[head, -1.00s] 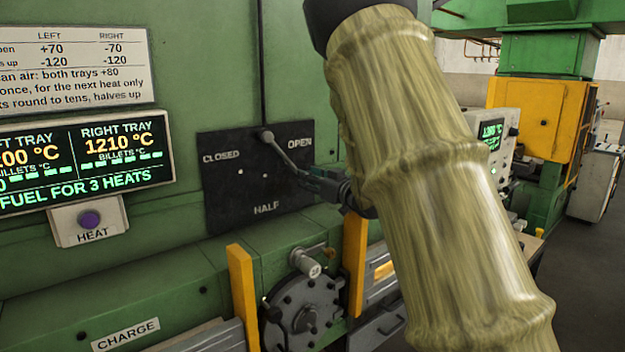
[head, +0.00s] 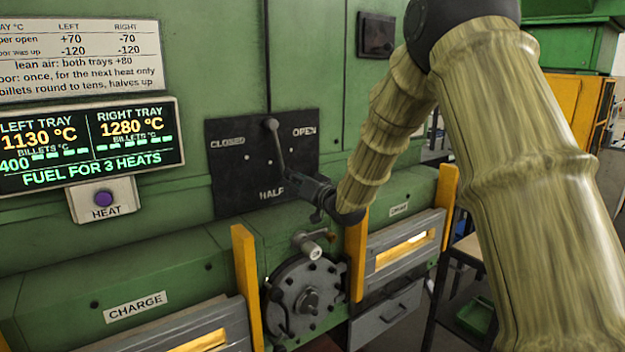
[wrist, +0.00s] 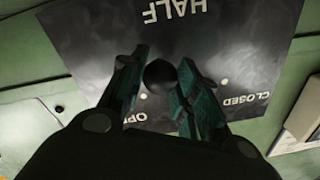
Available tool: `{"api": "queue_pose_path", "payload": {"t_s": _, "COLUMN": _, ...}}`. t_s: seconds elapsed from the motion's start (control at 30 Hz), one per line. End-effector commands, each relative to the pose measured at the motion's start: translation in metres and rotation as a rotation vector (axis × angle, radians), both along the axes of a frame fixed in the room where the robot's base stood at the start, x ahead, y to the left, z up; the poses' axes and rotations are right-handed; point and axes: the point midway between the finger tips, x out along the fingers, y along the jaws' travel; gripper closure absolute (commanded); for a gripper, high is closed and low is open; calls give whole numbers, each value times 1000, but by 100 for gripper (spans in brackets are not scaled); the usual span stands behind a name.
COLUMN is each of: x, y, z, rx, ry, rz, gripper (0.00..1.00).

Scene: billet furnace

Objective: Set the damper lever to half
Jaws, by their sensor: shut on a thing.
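The damper lever (head: 279,150) is a grey rod on a black plate (head: 229,178) marked CLOSED, OPEN and HALF. It hangs from its pivot near the plate's top, pointing down and slightly right, its lower end just above and right of the HALF label (head: 271,193). My gripper (head: 288,178) is shut on the lever's lower end, reaching in from the lower right. In the wrist view, a dark round knob (wrist: 160,75) sits between my gripper's fingers (wrist: 157,80). The fingers hide part of the rod.
A display (head: 88,150) reads left tray 1130 °C and right tray 1280 °C. The HEAT button (head: 104,199) is below it. Below the plate are a round hatch (head: 305,296), yellow posts (head: 244,285) and glowing slots (head: 405,249).

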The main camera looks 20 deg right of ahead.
Motion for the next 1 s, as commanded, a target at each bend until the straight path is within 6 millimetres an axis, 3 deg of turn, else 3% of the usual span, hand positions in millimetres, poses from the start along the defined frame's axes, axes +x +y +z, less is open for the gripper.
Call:
{"api": "queue_pose_path", "payload": {"t_s": 0.33, "x": -8, "y": 24, "z": -5, "rx": 154, "ry": 43, "rz": 1, "gripper": 100}}
{"api": "queue_pose_path", "payload": {"t_s": 0.93, "x": -9, "y": 27, "z": -4, "rx": 185, "ry": 51, "rz": -2, "gripper": 100}}
{"api": "queue_pose_path", "payload": {"t_s": 0.97, "x": -9, "y": 27, "z": -4, "rx": 185, "ry": 51, "rz": -2, "gripper": 63}}
{"api": "queue_pose_path", "payload": {"t_s": 1.0, "x": -9, "y": 27, "z": -4, "rx": 185, "ry": 51, "rz": -2, "gripper": 56}}
